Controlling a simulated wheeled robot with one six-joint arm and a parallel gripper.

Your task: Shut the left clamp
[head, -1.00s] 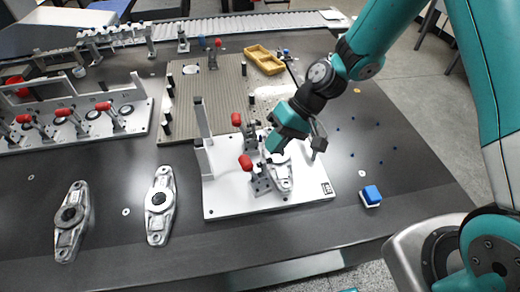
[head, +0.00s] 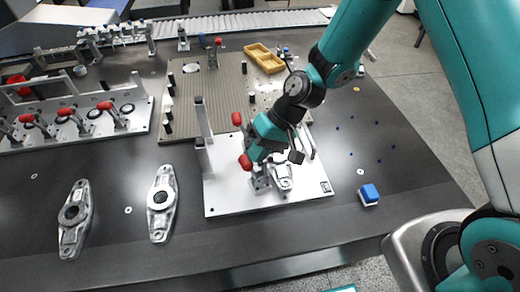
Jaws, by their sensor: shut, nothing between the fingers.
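A white fixture plate (head: 228,203) lies on the dark table with a grey metal part (head: 284,181) on it. Two toggle clamps with red handles stand on the plate. The rear red handle (head: 237,119) is upright and slightly farther left. The front red handle (head: 246,162) is also raised, beside my wrist. I cannot tell which one the task calls left. My gripper (head: 296,156) is shut and empty, low over the plate above the metal part. My wrist hides much of the rear clamp's body, and I cannot tell if the gripper touches anything.
Grey uprights (head: 203,128) stand at the plate's left edge. Two loose metal parts (head: 162,203) lie to the left. A blue block (head: 369,193) lies to the right. A ribbed plate (head: 225,85) and yellow tray (head: 264,58) are behind. The table's right side is mostly clear.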

